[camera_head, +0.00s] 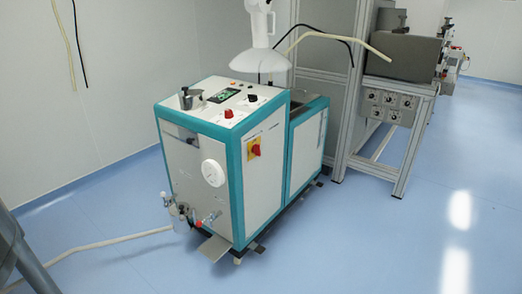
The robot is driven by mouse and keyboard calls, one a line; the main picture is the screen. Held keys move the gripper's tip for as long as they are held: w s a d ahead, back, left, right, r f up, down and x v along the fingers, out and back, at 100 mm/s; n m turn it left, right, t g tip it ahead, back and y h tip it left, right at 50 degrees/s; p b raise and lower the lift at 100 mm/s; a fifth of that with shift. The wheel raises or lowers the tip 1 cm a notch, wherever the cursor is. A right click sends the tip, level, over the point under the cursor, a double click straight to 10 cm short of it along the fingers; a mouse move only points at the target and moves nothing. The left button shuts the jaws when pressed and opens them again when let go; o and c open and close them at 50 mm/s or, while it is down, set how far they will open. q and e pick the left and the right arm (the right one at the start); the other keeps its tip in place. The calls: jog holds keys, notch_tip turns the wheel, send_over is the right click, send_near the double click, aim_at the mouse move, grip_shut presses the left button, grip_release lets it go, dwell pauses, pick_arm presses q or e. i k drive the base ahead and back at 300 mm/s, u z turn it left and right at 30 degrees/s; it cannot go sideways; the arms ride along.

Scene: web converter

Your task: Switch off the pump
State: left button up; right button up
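The white and teal machine cabinet (200,165), which appears to be the pump unit, stands on the floor left of centre. A red rotary switch on a yellow plate (254,150) is on its right-hand side panel. I cannot tell its setting. The sloped top panel carries a small display (222,95), a red knob (229,113), a black knob (252,98) and a metal cup (187,98). A round white dial (213,172) is on the front. Neither of my grippers is in view.
A white hood (262,52) hangs over the cabinet's back. A metal frame (345,110) and a grey bench unit (400,57) stand behind to the right. A pale hose (110,241) lies on the floor at left. The blue floor in front and at right is clear.

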aim_at(253, 98)
jog(key=u, duration=0.6)
jog(key=i, duration=1)
jog(key=z, duration=0.6)
jog(key=i, duration=0.5)
jog(key=z, duration=0.6)
